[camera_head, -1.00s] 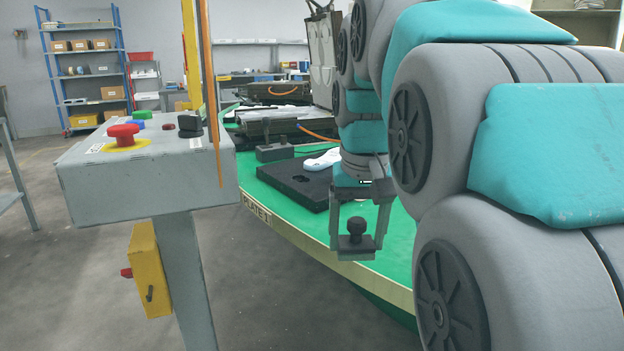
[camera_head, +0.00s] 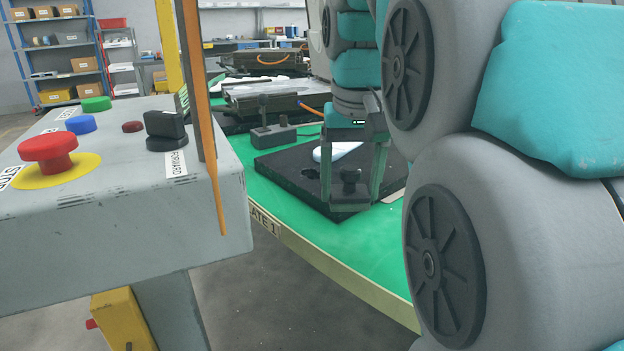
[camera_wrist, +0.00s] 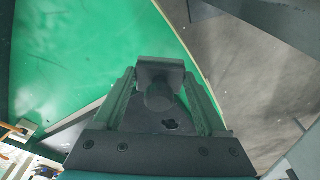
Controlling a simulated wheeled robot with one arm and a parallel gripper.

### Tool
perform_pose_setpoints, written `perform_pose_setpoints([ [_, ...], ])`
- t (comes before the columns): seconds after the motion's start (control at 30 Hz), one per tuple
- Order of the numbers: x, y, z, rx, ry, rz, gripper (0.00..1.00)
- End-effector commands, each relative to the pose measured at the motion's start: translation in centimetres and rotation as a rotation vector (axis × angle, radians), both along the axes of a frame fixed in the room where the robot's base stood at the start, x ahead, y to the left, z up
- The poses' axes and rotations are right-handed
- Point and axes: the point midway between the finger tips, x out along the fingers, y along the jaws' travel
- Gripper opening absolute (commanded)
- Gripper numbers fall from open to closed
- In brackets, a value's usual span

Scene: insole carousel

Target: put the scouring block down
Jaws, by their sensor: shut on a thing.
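My gripper (camera_head: 351,202) points down and is shut on the scouring block (camera_head: 350,194), a small dark grey block with a round black knob on top. The block hangs between the two fingers at the front right part of the black board (camera_head: 275,164), as seen in the head view; I cannot tell whether it touches anything below. In the wrist view the block (camera_wrist: 160,70) sits between the fingertips, with green surface on the left and grey floor on the right. A white insole (camera_head: 338,149) lies on the black board behind the gripper.
The green carousel top (camera_head: 285,218) has clear room in front of the board, up to its curved pale rim (camera_head: 330,266). A control box (camera_head: 110,220) with a red stop button (camera_head: 48,150) stands close at left. A small grey fixture (camera_head: 273,137) stands behind the board.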

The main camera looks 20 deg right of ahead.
Motion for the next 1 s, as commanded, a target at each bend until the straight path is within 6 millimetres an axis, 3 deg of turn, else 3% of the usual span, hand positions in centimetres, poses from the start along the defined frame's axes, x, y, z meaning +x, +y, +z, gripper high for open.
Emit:
perform_pose_setpoints([
  [0.17, 1.3, -0.5, -0.1, 0.001, 0.002, 0.0, 0.04],
  [0.7, 10.7, -4.3, -1.1, 0.001, 0.002, -0.001, 0.04],
  [1.0, 13.6, -5.4, -1.3, 0.0, -0.001, 0.0, 0.04],
])
